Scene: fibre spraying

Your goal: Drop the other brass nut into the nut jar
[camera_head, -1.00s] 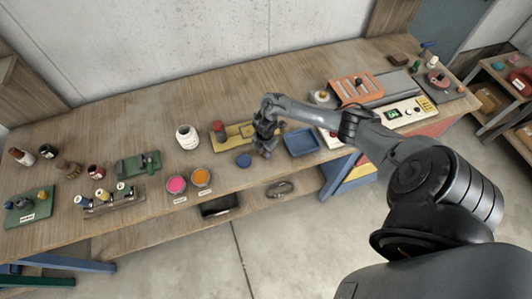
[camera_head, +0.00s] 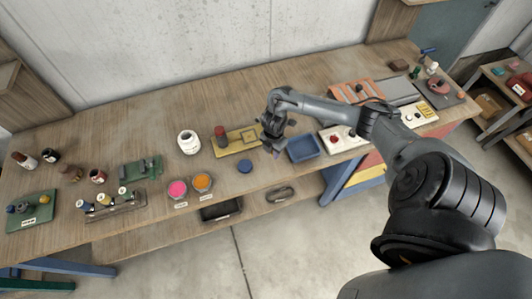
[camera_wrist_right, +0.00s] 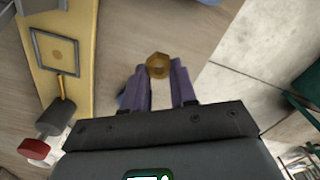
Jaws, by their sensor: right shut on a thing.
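My right gripper (camera_head: 274,148) is above the bench, between the yellow board and the blue tray. In the right wrist view its purple fingers (camera_wrist_right: 160,85) are shut on a brass nut (camera_wrist_right: 158,66) at their tips. The nut is not clear in the head view. A white open jar (camera_head: 188,144), which looks like the nut jar, stands upright on the bench to the left of the gripper and apart from it. Its contents cannot be made out. My left gripper is not in view.
The yellow board (camera_head: 226,149) with a square outline and a red-topped post (camera_head: 221,134) lies between jar and gripper. A blue round lid (camera_head: 244,166), pink cup (camera_head: 178,189) and orange cup (camera_head: 202,182) are in front. A blue tray (camera_head: 303,148) is to the right.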

